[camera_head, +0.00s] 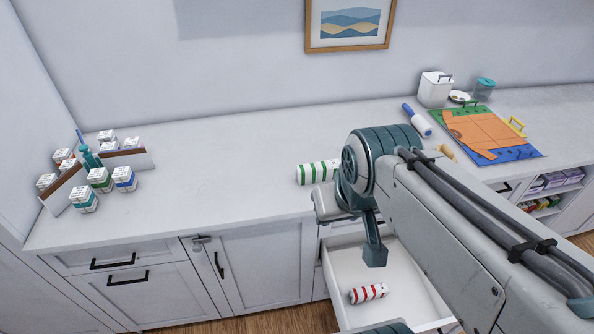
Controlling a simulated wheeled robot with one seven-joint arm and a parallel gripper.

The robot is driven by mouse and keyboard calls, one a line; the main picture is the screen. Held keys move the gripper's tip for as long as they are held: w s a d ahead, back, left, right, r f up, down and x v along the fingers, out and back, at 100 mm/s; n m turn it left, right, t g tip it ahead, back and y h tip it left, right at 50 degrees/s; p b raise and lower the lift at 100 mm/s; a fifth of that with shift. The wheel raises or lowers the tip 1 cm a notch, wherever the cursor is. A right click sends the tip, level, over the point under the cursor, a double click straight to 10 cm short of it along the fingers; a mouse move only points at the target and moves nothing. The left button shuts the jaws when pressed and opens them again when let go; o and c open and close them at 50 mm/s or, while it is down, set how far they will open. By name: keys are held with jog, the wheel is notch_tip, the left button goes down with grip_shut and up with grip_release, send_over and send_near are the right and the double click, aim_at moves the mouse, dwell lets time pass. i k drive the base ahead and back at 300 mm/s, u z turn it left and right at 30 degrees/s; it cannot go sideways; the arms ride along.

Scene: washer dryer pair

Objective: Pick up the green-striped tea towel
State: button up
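The green-striped tea towel (314,173) is a white roll with green bands, lying on the counter near its front edge. Its right end is close to or behind my arm in the picture, so I cannot see how far it extends. My gripper (374,254) points down in front of the counter, over the open drawer, to the right of and lower in the picture than the towel. Only one teal finger shows clearly, so its opening is hidden. No towel shows in it.
A red-striped roll (368,293) lies in the open drawer (345,262). Several labelled boxes (100,179) and racks stand at the counter's left. An orange folded garment (484,133) lies on a board at the right. The counter (215,165) left of the towel is clear.

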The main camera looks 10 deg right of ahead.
aim_at(325, 171)
jog(key=u, duration=1.5)
jog(key=i, duration=1.05)
jog(key=z, duration=3)
